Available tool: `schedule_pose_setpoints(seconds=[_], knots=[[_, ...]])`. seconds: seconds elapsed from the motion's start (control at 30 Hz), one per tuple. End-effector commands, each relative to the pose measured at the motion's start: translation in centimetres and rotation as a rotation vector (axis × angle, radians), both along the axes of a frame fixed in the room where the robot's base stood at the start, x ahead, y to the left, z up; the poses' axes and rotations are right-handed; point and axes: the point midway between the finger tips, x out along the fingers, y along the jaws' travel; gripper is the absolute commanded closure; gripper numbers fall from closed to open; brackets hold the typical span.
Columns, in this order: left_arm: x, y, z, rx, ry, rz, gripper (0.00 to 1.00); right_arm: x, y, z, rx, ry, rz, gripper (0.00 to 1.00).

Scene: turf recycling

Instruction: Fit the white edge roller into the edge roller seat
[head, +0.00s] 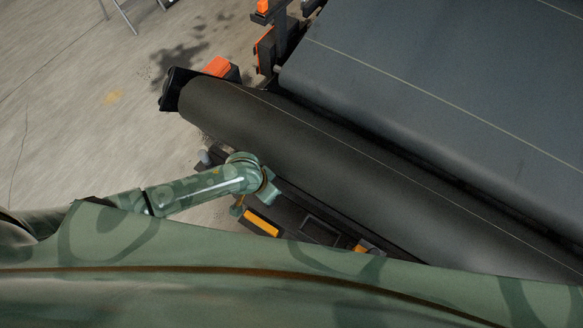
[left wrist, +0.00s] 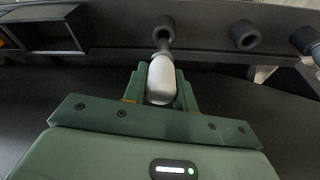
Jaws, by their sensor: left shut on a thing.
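In the left wrist view, my left gripper (left wrist: 162,88) is shut on the white edge roller (left wrist: 161,78), a smooth pale cylinder with a rounded end, between its two green fingers. A dark round fitting (left wrist: 163,30) is directly beyond the roller and in line with it, perhaps the edge roller seat. A dark neck spans between them; I cannot tell whether roller and fitting are joined or only overlap in the view. In the head view, my left arm reaches to the dark frame beside the big roll, and the held roller is hidden there. My right gripper is not in view.
Two more black cylinders (left wrist: 244,35) (left wrist: 306,36) stand along the dark rail to the right. An open dark box (left wrist: 48,36) is at the left. In the head view, a large dark roll (head: 350,180) borders the frame. Concrete floor (head: 80,110) is open at left.

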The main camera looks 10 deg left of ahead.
Motion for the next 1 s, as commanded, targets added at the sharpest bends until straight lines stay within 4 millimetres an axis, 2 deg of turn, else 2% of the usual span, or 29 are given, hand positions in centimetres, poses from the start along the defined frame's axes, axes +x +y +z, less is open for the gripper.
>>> schedule_pose_setpoints(seconds=[1.0], knots=[[0.0, 0.0, 0.05, 0.0, 0.0, 0.0, 0.97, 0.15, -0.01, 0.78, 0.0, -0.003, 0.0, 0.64]])
